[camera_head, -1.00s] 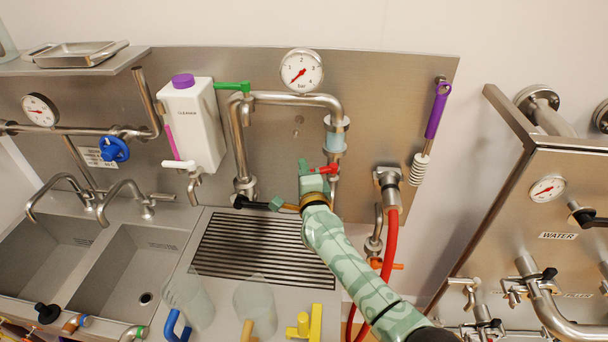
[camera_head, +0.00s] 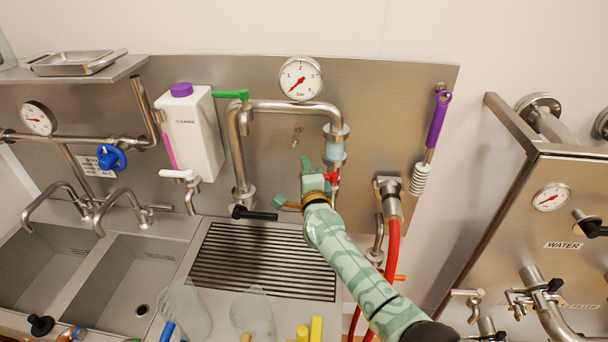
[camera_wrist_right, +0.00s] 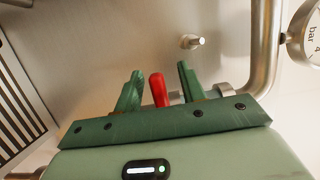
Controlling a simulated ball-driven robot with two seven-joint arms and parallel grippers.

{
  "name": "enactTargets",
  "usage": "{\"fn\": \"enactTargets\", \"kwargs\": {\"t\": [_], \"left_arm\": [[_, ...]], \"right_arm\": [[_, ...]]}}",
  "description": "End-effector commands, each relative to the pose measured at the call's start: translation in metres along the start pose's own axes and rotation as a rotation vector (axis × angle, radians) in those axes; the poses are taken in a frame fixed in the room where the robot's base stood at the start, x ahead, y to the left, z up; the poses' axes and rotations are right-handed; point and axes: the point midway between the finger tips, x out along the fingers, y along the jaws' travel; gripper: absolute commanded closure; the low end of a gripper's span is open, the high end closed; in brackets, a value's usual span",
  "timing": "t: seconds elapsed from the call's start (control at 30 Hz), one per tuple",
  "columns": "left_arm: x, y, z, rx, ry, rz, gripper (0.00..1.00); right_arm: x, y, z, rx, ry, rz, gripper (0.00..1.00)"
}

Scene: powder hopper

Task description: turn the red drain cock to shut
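The red drain cock handle (camera_head: 331,177) sits on the pipe below the sight glass, partly hidden behind my right gripper in the head view. My right gripper (camera_head: 309,172) reaches up to it from below. In the right wrist view, the red handle (camera_wrist_right: 158,90) stands between the two green fingers of my right gripper (camera_wrist_right: 159,84). The fingers are apart, with a gap showing on each side of the handle. Whether any finger touches it deeper in is hidden. My left gripper is not in view.
A steel pipe loop (camera_head: 293,106) and pressure gauge (camera_head: 300,78) stand above the gripper. A black lever (camera_head: 254,213) lies left of it. A red hose (camera_head: 391,250) hangs to the right.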

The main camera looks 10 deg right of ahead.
Motion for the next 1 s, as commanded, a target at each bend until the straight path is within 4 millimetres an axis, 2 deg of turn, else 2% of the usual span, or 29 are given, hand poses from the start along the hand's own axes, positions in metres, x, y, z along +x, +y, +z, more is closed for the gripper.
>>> {"fn": "enactTargets", "kwargs": {"t": [0.17, 0.23, 0.4, 0.6, 0.73, 1.0], "left_arm": [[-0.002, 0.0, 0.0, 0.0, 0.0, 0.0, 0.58], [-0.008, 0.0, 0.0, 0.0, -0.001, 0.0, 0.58], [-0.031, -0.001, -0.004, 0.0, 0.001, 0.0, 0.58], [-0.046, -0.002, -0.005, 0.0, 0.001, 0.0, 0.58], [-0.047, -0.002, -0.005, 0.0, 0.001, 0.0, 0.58], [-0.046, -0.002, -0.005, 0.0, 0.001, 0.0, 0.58]], "right_arm": [[-0.002, 0.001, 0.002, 0.001, -0.002, 0.003, 0.6], [-0.01, 0.0, 0.004, 0.001, -0.003, 0.005, 0.6], [-0.044, -0.003, 0.015, 0.001, -0.004, 0.006, 0.6], [-0.08, -0.001, 0.026, 0.002, -0.003, 0.005, 0.6], [-0.088, 0.001, 0.028, 0.001, -0.003, 0.003, 0.6], [-0.087, 0.002, 0.028, 0.001, -0.003, 0.003, 0.6]]}}
